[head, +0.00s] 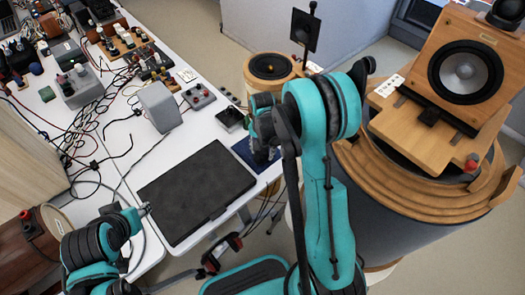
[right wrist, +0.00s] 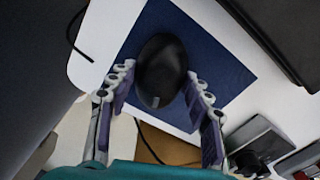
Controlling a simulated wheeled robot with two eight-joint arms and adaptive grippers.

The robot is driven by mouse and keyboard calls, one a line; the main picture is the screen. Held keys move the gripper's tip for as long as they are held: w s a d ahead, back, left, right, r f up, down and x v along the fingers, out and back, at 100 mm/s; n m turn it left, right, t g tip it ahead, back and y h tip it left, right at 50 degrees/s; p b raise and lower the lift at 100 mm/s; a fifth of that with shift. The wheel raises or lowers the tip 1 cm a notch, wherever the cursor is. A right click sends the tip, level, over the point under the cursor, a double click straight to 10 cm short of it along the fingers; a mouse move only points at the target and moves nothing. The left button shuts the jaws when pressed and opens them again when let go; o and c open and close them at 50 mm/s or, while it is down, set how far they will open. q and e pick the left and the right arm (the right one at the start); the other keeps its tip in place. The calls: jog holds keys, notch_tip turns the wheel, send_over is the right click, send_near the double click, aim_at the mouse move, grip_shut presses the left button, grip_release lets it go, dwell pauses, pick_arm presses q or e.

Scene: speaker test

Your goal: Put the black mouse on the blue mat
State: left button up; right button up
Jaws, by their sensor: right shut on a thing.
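The black mouse (right wrist: 162,66) is between the two fingers of my right gripper (right wrist: 160,112) in the right wrist view. The gripper is shut on it. The mouse is over the blue mat (right wrist: 218,62); whether it touches the mat I cannot tell. In the head view, my right gripper (head: 262,150) is above the blue mat (head: 242,152) at the right edge of the white table, and the mouse is mostly hidden there. My left gripper (head: 143,210) is at the lower left, near the laptop's left side; its fingers are too small to judge.
A dark flat laptop-like slab (head: 197,190) lies left of the mat. A grey box (head: 159,106) and small devices (head: 198,96) stand behind it. Cables clutter the left table. A wooden speaker (head: 455,80) stands on a round drum at right.

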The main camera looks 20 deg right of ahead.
aim_at(263, 151)
jog(key=o, duration=1.5)
jog(key=shift+f, duration=0.15)
jog(key=shift+c, duration=0.2)
jog(key=s+a+r+n+t+p, duration=0.2)
jog(key=s+r, duration=0.2)
jog(key=r, duration=0.7)
jog(key=s+a+r+n+t+p, duration=0.1)
jog(key=s+r+n+p, duration=0.15)
jog(key=r, duration=0.85)
jog(key=s+a+r+n+t, duration=0.1)
jog(key=s+n+t, duration=0.1)
jog(key=s, duration=0.3)
jog(key=s+a+r+n+t, duration=0.1)
jog(key=s+a+n+t, duration=0.1)
jog(key=s, duration=0.3)
jog(key=shift+s+r+n, duration=0.15)
jog(key=shift+r+n, duration=0.2)
jog(key=shift+n, duration=0.4)
jog(key=shift+a, duration=0.1)
